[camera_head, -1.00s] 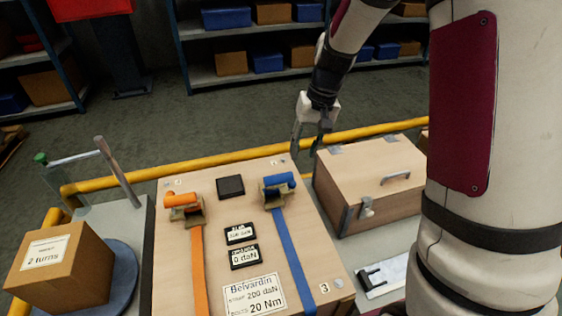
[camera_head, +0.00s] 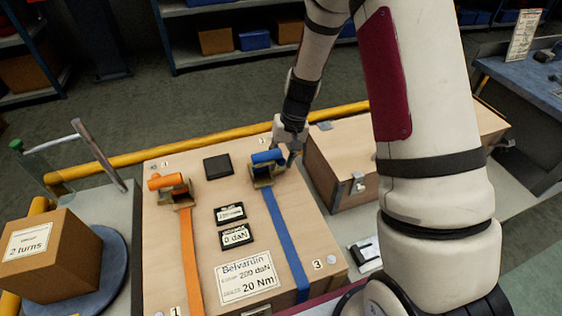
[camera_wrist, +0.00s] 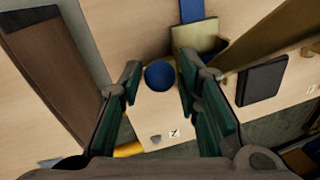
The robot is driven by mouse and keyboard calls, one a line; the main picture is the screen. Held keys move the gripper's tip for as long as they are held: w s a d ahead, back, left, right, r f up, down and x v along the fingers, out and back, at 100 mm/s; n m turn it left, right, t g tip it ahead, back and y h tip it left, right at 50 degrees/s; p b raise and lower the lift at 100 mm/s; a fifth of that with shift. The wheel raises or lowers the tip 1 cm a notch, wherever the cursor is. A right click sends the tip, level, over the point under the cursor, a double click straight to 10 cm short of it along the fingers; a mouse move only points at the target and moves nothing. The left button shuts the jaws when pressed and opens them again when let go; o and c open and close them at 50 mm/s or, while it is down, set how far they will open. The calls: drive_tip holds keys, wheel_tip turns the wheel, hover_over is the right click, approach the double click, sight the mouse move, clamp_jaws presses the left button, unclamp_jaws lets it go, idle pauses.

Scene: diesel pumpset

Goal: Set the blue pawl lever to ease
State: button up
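The blue pawl lever (camera_head: 268,156) is a short blue cylinder on a brass ratchet body (camera_head: 264,174) at the top of the blue strap (camera_head: 287,245). In the wrist view its round blue end (camera_wrist: 159,75) shows between my fingertips, with the brass body (camera_wrist: 200,38) just beyond. My gripper (camera_head: 290,152) is at the right end of the lever. Its two green-padded fingers (camera_wrist: 160,88) are apart, with visible gaps on both sides of the blue end. Whether either finger touches the lever is hard to tell.
An orange lever (camera_head: 167,181) on a second ratchet and orange strap stands to the left. Between them are a black square block (camera_head: 218,166) and two display plates. A wooden chest (camera_head: 345,160) stands close on the right. A yellow rail (camera_head: 130,158) runs behind.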

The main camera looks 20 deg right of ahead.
drive_tip(key=shift+a+f, duration=0.1)
drive_tip(key=shift+f, duration=0.4)
clamp_jaws()
